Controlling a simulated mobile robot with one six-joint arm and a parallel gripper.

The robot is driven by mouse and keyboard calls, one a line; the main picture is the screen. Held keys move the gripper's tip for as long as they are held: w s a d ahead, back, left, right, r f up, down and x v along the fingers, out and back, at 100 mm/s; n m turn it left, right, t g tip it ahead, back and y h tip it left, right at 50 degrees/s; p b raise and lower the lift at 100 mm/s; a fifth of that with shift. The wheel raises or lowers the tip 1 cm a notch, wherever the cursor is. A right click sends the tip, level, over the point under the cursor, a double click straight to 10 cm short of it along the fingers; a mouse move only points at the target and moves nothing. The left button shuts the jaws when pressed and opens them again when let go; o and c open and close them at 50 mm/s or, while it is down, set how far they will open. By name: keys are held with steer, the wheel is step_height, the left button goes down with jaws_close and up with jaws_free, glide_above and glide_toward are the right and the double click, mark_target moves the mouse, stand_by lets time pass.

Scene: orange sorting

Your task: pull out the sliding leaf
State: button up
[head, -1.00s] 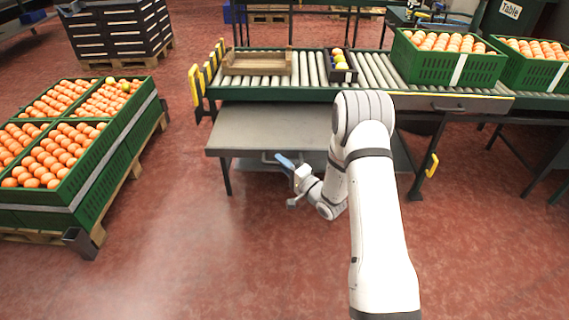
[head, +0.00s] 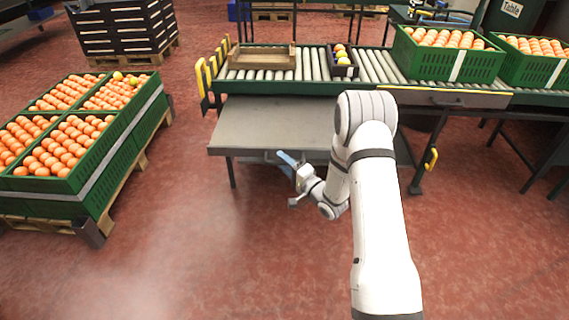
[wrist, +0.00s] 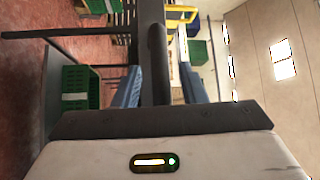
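The sliding leaf (head: 265,125) is a flat grey panel that sticks out towards me from below the roller conveyor. My gripper (head: 287,160), with blue fingers, is low at the leaf's front edge. In the wrist view, a dark handle bar (wrist: 157,60) runs between the two fingers of the gripper (wrist: 162,75). My arm covers the right part of the leaf in the head view.
The roller conveyor (head: 375,65) carries a wooden tray (head: 262,60), a small dark box (head: 342,68) of fruit and green crates (head: 450,66) of oranges. Green crates (head: 125,150) on a pallet stand at the left. The red floor in front of the leaf is clear.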

steer(key=p+v, duration=0.1)
steer(key=v, duration=0.6)
steer(key=shift+s+d, duration=0.2)
steer(key=shift+s, duration=0.1)
steer(key=shift+f, duration=0.1)
